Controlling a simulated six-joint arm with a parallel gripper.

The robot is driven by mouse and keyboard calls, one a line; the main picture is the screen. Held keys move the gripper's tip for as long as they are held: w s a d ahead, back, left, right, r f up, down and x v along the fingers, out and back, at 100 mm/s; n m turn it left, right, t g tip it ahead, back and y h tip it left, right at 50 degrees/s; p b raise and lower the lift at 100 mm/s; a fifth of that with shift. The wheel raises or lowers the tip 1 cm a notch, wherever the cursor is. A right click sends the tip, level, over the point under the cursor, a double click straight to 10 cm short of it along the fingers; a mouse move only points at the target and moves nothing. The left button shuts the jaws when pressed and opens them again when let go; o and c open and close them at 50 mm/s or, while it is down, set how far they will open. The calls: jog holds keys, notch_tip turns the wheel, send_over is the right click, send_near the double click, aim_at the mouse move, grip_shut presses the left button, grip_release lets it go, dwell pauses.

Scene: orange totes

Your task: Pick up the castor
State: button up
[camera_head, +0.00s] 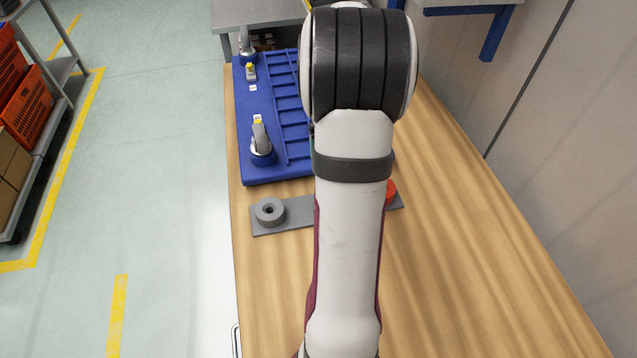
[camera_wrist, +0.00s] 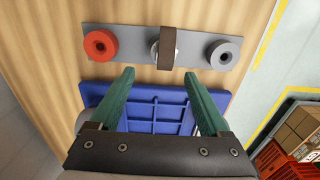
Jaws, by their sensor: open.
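The castor (camera_wrist: 168,48), a dark wheel with some light metal beside it, stands on the middle of a grey plate (camera_wrist: 134,36) in the wrist view. It sits between a red ring and a grey ring. My gripper (camera_wrist: 159,74) has two green fingers, spread apart with nothing between them. In the wrist picture the fingertips lie just below the castor, apart from it. How high they are above the plate I cannot tell. In the head view my arm hides the castor and the gripper.
The red ring (camera_wrist: 100,45) and grey ring (camera_wrist: 225,55) flank the castor. A blue tray (camera_head: 268,110) with lever-like fittings (camera_head: 261,140) lies beyond the plate on the wooden table (camera_head: 470,250). The table's right side is clear. Orange totes (camera_head: 27,105) stand on a rack at left.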

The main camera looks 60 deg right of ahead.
jog(key=f, duration=0.6)
jog(key=a+f, duration=0.1)
jog(key=f, duration=0.2)
jog(key=shift+w+f, duration=0.1)
jog(key=shift+f, duration=0.25)
grip_shut()
